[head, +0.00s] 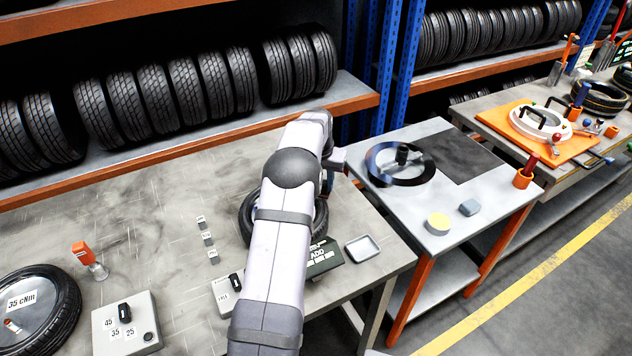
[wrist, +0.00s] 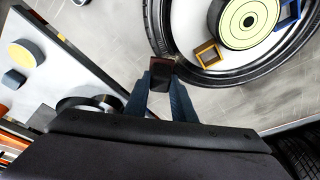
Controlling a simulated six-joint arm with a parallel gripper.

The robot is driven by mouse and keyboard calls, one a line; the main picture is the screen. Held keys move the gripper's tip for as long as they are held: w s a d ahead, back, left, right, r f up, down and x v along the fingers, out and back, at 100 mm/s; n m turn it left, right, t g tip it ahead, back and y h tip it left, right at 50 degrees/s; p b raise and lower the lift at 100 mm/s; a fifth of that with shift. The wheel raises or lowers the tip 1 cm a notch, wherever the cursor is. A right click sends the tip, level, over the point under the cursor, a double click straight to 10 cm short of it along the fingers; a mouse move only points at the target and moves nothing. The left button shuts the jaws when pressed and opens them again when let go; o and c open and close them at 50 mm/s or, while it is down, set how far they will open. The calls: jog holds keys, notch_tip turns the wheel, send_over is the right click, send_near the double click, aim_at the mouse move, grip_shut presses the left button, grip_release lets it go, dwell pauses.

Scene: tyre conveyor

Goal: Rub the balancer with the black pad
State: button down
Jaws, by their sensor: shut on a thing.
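My gripper (wrist: 160,88) is shut on a small dark block with a reddish-brown tint (wrist: 162,73), which looks like the black pad. In the head view my gripper (head: 335,160) is beyond the main bench's right edge, partly hidden by my arm. The balancer (wrist: 243,20) shows in the wrist view as a round yellow-green dial with ring marks and a dark centre, inside a wheel with a black tyre (wrist: 157,28). The held block appears beside the tyre's edge, apart from the dial; its height is unclear. In the head view my arm hides the dial and much of the tyre (head: 246,216).
A yellow frame (wrist: 208,54) and a blue one (wrist: 288,14) sit by the dial. An ADD box (head: 322,258) and grey tray (head: 363,248) are close by.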

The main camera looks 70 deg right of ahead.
jog(key=shift+s+d, duration=0.35)
jog(key=shift+s, duration=0.1)
jog(key=shift+s+d+f, duration=0.1)
jog(key=shift+f, duration=0.1)
jog(key=w+a+b, duration=0.3)
jog(key=w+a, duration=0.2)
jog(key=shift+r, duration=0.1)
jog(key=d+p+v, duration=0.2)
jog(key=p+v, duration=0.4)
jog(key=v, duration=0.2)
jog(key=shift+r, duration=0.3)
jog(key=shift+w, duration=0.1)
